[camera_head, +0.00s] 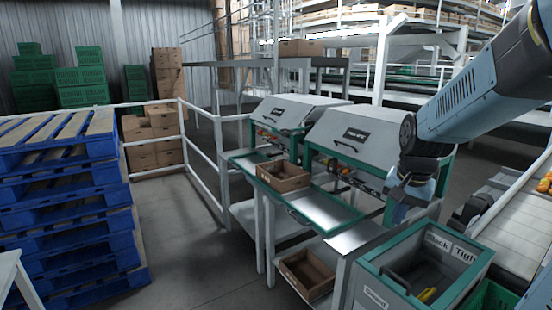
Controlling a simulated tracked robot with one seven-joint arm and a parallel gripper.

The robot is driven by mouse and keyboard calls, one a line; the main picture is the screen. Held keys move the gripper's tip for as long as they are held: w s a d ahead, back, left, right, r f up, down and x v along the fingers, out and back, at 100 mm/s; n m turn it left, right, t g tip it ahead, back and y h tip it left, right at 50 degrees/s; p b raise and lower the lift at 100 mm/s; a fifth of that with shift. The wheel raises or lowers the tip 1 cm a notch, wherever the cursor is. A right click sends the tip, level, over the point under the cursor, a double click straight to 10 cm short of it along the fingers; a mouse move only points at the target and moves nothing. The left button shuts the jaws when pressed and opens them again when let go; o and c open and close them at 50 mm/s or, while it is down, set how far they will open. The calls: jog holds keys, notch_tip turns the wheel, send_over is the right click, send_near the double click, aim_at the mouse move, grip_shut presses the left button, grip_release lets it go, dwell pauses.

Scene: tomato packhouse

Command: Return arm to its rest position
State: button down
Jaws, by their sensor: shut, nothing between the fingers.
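My arm reaches in from the upper right, and its end bends down. My gripper (399,213) points downward above the metal work table, just behind the grey bin (388,266) with the green rim. It is shut and holds nothing that I can see. The fingertips are small and dark in this view. The grey bin carries labels, one reading "Tight", and a yellow item (427,295) lies inside it.
An open cardboard box (284,176) stands on the green-edged table (330,213), and another box (306,274) sits on the shelf below. Two grey-lidded machines (345,132) stand behind. A conveyor (515,222) runs at right. Blue pallets (70,215) are stacked at left beside open floor.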

jog(key=s+a+r+n+t, duration=0.1)
jog(key=s+a+r+n, duration=0.1)
jog(key=s, duration=0.4)
jog(key=s+a+r+n+t, duration=0.2)
jog(key=s+a+r+n, duration=0.1)
jog(key=s+r, duration=0.3)
jog(key=shift+s+r+n, duration=0.4)
jog(key=shift+s+n, duration=0.15)
jog(key=shift+n, duration=0.35)
